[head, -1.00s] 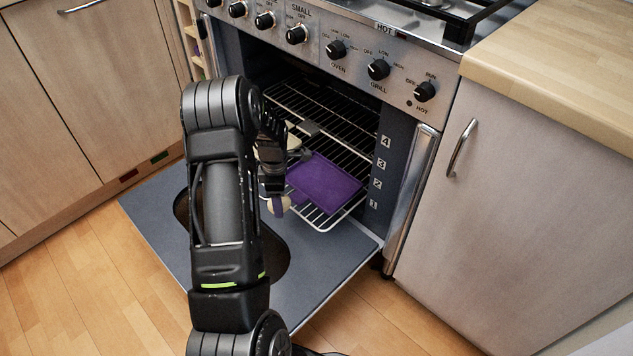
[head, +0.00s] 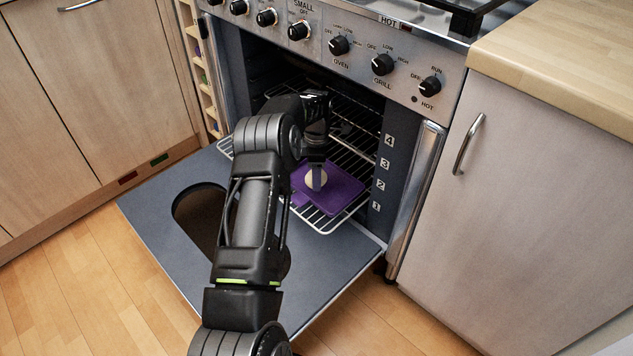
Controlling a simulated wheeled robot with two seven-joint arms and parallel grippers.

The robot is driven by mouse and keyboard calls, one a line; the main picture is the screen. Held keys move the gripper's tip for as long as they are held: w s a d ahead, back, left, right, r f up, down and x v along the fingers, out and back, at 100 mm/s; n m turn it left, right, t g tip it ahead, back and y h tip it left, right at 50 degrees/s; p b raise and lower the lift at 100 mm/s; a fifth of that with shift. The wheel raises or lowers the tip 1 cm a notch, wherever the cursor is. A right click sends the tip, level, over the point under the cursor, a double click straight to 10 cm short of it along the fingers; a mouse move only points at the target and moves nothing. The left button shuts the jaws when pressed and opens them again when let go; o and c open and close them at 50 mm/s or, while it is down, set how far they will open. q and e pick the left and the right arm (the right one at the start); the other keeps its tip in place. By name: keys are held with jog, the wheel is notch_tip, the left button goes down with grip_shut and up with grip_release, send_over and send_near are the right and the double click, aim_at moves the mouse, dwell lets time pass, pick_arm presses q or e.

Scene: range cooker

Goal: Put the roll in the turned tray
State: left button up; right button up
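The purple tray (head: 345,197) lies turned at an angle on the pulled-out oven rack. The roll (head: 310,179) is a small pale round thing, seen in front of the tray's left middle part. My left gripper (head: 317,180) points down over the tray and is shut on the roll, with one finger across its near side. I cannot tell whether the roll touches the tray. The arm hides the left part of the rack. My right gripper is not in view.
The oven rack (head: 354,143) juts out above the lowered oven door (head: 160,210), which has a dark oval window. The oven's side wall (head: 387,160) stands close to the tray's right. A wooden worktop (head: 570,60) is at the right.

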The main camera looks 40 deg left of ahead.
pick_arm(q)
jog(key=shift+f+b, duration=0.65)
jog(key=shift+f, duration=1.1)
jog(key=shift+f, duration=0.2)
jog(key=o, duration=1.1)
jog(key=shift+r, duration=0.1)
jog(key=shift+r+p, duration=1.25)
jog(key=shift+r, duration=2.65)
